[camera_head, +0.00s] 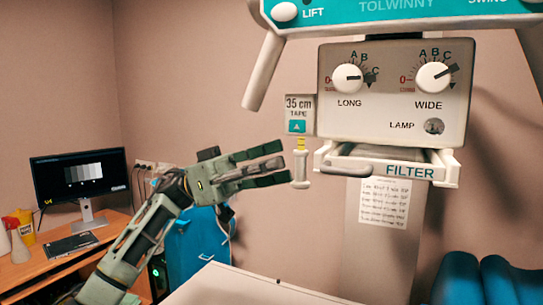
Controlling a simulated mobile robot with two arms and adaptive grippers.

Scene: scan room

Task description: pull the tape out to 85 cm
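The tape unit (299,104) is a small box on the left side of the control head, marked "35 cm TAPE" above a teal patch with a triangle. A pale pull handle (300,166) with a yellowish top hangs just under it. My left gripper (284,163) is open, its fingers spread one above another and pointing right. Its fingertips are just left of the handle in the picture. I cannot tell whether they touch it or how they differ in depth. My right gripper is not in view.
The control head (391,92) has LONG and WIDE knobs and a lamp button. A FILTER tray (385,168) with side rails juts out below it, right of the handle. A grey bar (263,70) slants down at upper left. A pale tabletop (240,288) lies below.

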